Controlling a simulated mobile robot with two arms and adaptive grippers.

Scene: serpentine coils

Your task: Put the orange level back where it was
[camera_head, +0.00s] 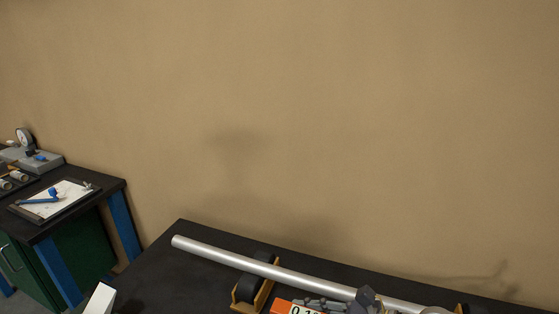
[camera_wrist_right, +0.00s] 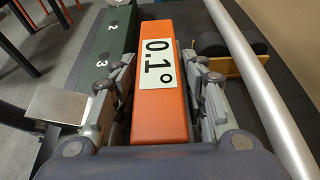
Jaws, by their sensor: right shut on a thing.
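The orange level (camera_wrist_right: 158,108) is a long orange bar with a white "0.1°" label. My right gripper (camera_wrist_right: 163,72) is shut on it, with one finger along each long side. In the head view, a small orange part of the level (camera_head: 281,306) shows at the bottom edge, next to the grey fingers of my right gripper (camera_head: 322,304). Most of the level and the gripper are cut off there. I cannot tell whether the level touches the surface below. My left gripper is not in view.
A silver tube (camera_head: 225,258) lies across roller supports (camera_head: 254,286) on the black bench (camera_head: 185,229), close beside the level. A green block (camera_wrist_right: 104,50) numbered 2 and 3 lies to its left. A pale plate (camera_wrist_right: 60,105) is nearby. A side cabinet (camera_head: 70,245) holds a clipboard.

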